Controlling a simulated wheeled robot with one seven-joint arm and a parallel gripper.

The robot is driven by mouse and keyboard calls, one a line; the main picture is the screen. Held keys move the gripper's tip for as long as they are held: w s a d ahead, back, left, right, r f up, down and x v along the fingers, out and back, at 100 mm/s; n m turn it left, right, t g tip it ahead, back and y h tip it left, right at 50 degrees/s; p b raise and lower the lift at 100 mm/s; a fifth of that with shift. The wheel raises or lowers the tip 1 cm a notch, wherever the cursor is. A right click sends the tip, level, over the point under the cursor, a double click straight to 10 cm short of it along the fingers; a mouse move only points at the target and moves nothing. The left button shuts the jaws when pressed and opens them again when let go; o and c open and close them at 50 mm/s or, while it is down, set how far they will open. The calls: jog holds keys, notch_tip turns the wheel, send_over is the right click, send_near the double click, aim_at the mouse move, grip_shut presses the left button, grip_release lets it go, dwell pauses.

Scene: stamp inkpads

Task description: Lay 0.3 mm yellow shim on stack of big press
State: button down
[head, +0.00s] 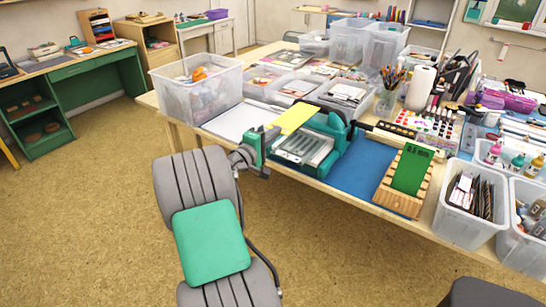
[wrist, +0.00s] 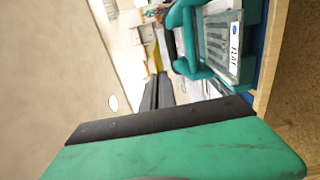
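The yellow shim (head: 295,119) is a thin flat sheet held at one edge by my gripper (head: 273,131), whose dark fingers are closed on it. The shim is above the table, at the left of the teal press (head: 340,133). The press has a grey ribbed bed (head: 303,148) at its front; I cannot make out a separate stack on it. In the wrist view, my dark fingers (wrist: 155,92) are close together with a small yellow patch (wrist: 152,66) beyond them. The press (wrist: 187,45) shows there at the upper right, with a white label on its bed.
A wooden slotted rack (head: 402,190) holding a green sheet (head: 411,168) stands right of the press on a blue mat (head: 362,170). A clear bin (head: 200,95) stands at the left. White paper (head: 233,121) lies behind my gripper. Boxes and art supplies crowd the back and right.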

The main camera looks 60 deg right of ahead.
notch_tip(320, 180, down, 7)
jog(key=b, duration=0.6)
jog(key=shift+s, duration=0.1)
jog(key=shift+f+b, duration=0.6)
jog(key=shift+f, duration=0.2)
